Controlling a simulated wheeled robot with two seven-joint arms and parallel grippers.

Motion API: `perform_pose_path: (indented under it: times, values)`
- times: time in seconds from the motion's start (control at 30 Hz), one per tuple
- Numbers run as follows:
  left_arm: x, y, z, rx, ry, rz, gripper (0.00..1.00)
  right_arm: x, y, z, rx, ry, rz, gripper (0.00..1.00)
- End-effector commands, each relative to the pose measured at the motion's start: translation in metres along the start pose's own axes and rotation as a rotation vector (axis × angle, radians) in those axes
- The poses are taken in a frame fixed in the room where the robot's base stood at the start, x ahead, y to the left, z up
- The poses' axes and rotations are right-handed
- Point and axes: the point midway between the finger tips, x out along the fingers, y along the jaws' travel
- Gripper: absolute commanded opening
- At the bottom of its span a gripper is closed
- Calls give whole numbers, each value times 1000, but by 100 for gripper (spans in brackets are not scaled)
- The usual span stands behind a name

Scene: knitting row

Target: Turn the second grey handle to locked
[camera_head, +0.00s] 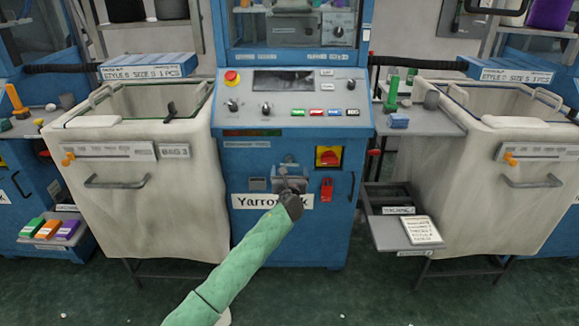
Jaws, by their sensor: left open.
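A blue machine (240,170) with a label partly reading "Yarro" stands in the middle. On its lower front is a small grey fitting (287,170), mostly covered by my left gripper (288,184). I cannot make out a separate grey handle there or which way it is turned. My left arm, in a green sleeve, reaches up from the bottom, and the gripper is open at the fitting. I cannot tell whether its fingers touch it. My right gripper is not in view.
A red rotary switch on a yellow plate (328,156) and a red padlock (326,189) are just right of the fitting. Large cream bins (130,215) and (500,205) flank the machine. An open grey drawer (390,233) juts out at right. The floor in front is clear.

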Motion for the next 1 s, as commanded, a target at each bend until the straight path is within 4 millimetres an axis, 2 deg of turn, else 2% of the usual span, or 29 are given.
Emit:
perform_pose_path:
  times: [0.1,0.3,0.67,0.9,1.0]
  values:
    - [18,0,0,-1,0,2,90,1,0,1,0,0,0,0]
    - [37,0,0,-1,1,1,90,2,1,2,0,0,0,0]
    - [43,0,0,-1,1,1,90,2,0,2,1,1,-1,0]
    - [42,0,0,-2,1,1,51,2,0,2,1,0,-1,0]
    - [42,0,0,-3,1,1,51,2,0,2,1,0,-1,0]
